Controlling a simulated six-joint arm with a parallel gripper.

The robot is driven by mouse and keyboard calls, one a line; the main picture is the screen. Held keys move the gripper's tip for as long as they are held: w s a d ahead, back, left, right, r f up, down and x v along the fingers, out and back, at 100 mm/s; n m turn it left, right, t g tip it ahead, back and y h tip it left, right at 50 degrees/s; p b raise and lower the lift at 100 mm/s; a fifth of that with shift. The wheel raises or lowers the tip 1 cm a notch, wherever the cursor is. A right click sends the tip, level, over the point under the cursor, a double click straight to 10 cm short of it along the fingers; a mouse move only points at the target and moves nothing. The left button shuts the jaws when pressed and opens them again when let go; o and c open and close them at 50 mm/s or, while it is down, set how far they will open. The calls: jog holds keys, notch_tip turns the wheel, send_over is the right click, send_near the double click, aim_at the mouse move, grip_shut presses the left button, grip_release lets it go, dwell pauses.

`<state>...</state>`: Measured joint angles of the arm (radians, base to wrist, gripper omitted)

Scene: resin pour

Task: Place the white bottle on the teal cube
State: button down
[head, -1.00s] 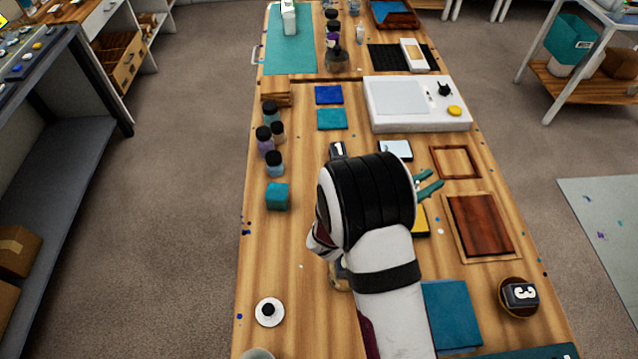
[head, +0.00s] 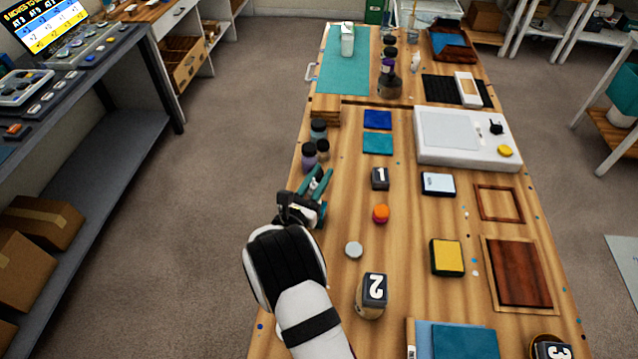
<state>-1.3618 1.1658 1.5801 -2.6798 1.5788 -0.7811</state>
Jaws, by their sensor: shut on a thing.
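My gripper (head: 316,185) is at the left side of the bench, its teal fingers pointing away from the camera. It is shut on a small white thing, which I take to be the white bottle (head: 314,184); only a sliver shows between the fingers. A patch of teal beside the gripper (head: 322,212) seems to be the teal cube, mostly hidden by the gripper. I cannot tell whether the bottle touches the cube.
Dark-capped bottles (head: 309,153) stand just beyond my gripper. To its right are an orange knob-like thing (head: 380,213), a block marked 1 (head: 380,178) and a grey disc (head: 354,250). A thing marked 2 (head: 373,290) stands nearer. Bare wood lies between them.

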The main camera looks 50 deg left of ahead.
jog(key=shift+f, duration=0.45)
jog(key=c, duration=0.8)
grip_release()
jog(key=shift+f, duration=0.1)
jog(key=shift+o, duration=0.2)
